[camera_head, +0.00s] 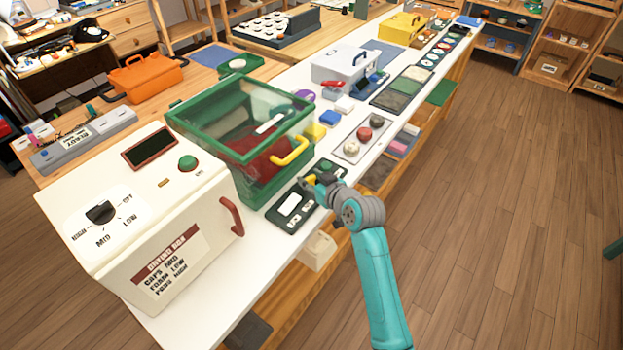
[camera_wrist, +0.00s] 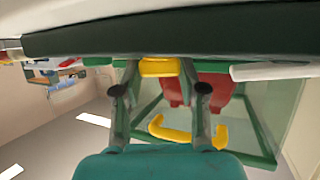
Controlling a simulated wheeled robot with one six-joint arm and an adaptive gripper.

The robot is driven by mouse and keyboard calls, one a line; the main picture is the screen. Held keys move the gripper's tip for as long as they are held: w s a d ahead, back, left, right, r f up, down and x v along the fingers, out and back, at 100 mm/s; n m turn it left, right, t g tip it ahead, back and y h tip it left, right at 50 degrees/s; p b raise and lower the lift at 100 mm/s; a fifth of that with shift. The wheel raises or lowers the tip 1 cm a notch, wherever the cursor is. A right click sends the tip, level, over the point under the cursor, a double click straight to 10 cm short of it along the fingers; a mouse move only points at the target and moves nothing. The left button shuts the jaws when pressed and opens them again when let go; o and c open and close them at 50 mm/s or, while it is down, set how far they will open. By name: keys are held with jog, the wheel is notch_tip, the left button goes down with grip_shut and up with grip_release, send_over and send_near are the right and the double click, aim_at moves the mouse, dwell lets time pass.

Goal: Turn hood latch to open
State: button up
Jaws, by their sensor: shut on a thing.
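The hood is a green-framed box with clear panes (camera_head: 200,120) on the white counter, and its lid looks down. A yellow handle (camera_head: 290,153) is on its front; the handle also shows in the wrist view (camera_wrist: 187,135). My gripper (camera_head: 316,184) is in front of the hood, low beside a dark panel. In the wrist view my gripper's fingers (camera_wrist: 160,88) are on either side of a small yellow piece, the latch (camera_wrist: 160,67), at the green frame's edge. The gripper is shut on it. The fingers partly hide the latch in the head view.
A cream drying box (camera_head: 150,225) with a dial and red handle stands left of the hood. A dark panel with a white plate (camera_head: 290,204) lies under my gripper. A tray with round knobs (camera_head: 362,138) lies behind it. The floor on the right is clear.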

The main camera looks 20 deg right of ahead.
jog(key=n+y, duration=0.1)
jog(key=n+g+y, duration=0.1)
jog(key=shift+w+d+n+y, duration=0.1)
jog(key=shift+d+n+y, duration=0.2)
jog(key=shift+y, duration=0.1)
jog(key=shift+a+n+g+y, duration=0.1)
jog(key=shift+n+g+y, duration=0.5)
jog(key=shift+n+y, duration=0.3)
jog(key=o, duration=1.1)
jog(key=shift+o, duration=0.2)
jog(key=v, duration=1.2)
